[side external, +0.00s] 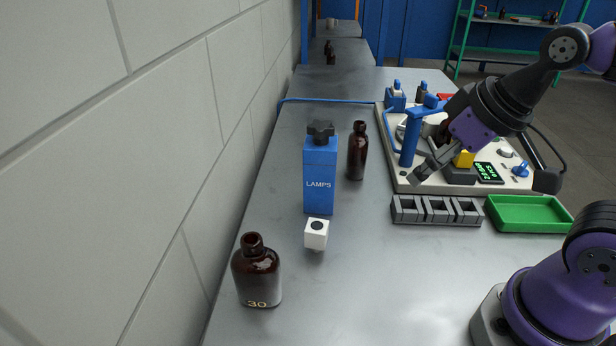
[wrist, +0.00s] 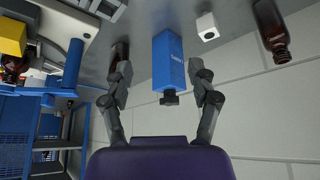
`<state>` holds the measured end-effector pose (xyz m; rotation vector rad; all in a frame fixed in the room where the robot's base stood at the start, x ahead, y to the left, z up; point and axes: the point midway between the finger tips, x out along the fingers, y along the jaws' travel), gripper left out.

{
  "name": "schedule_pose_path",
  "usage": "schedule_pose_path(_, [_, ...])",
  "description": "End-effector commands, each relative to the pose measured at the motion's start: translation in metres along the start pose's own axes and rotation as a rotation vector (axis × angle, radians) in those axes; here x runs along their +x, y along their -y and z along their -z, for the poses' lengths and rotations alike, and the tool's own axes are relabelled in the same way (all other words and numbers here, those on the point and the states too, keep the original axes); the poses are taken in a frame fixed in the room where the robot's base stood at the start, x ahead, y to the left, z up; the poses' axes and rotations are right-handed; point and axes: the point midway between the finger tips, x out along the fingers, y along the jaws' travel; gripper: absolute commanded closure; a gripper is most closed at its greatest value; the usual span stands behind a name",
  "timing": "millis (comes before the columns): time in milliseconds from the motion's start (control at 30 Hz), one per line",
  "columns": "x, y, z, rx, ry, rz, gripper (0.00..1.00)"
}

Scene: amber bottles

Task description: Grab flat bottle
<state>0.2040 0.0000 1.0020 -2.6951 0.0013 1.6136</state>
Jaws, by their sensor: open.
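Two amber bottles stand upright on the bench. One, marked 30 and broad-bodied, is the near amber bottle (side external: 257,277), also at the upper right of the wrist view (wrist: 272,32). The slimmer far amber bottle (side external: 357,152) stands behind the blue LAMPS box; in the wrist view (wrist: 119,52) it is partly hidden by the left finger. I cannot tell which one is the flat bottle. My gripper (side external: 424,172) is open and empty, above the white board and right of both bottles. In the wrist view its fingers (wrist: 161,70) frame the blue box, well beyond them.
The blue LAMPS box (side external: 319,180) with a black knob stands between the amber bottles. A white cube (side external: 316,234) is in front of it. A grey slotted rack (side external: 436,211) and a green tray (side external: 529,214) lie right. A block wall (side external: 150,130) borders the bench's left.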

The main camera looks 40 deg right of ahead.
Motion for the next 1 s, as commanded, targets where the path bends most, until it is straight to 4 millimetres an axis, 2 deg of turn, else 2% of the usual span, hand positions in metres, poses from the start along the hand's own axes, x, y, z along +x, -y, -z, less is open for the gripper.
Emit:
schedule_pose_path(67, [0.001,-0.003,0.009,0.009,-0.001,-0.005,0.33])
schedule_pose_path(167, [0.004,-0.013,0.035,0.034,-0.008,-0.021,0.33])
schedule_pose_path(267, [0.015,-0.032,0.073,0.071,-0.022,-0.041,0.33])
schedule_pose_path(400, [0.040,-0.068,0.120,0.119,-0.047,-0.070,0.33])
schedule_pose_path(500, [0.057,-0.091,0.142,0.147,-0.062,-0.085,0.33])
schedule_pose_path(600, [0.070,-0.108,0.154,0.162,-0.072,-0.095,0.33])
schedule_pose_path(700, [0.080,-0.116,0.160,0.169,-0.077,-0.099,0.33])
schedule_pose_path(900, [0.113,-0.120,0.162,0.168,-0.075,-0.098,0.33])
schedule_pose_path(1000, [0.123,-0.121,0.164,0.168,-0.077,-0.099,0.33])
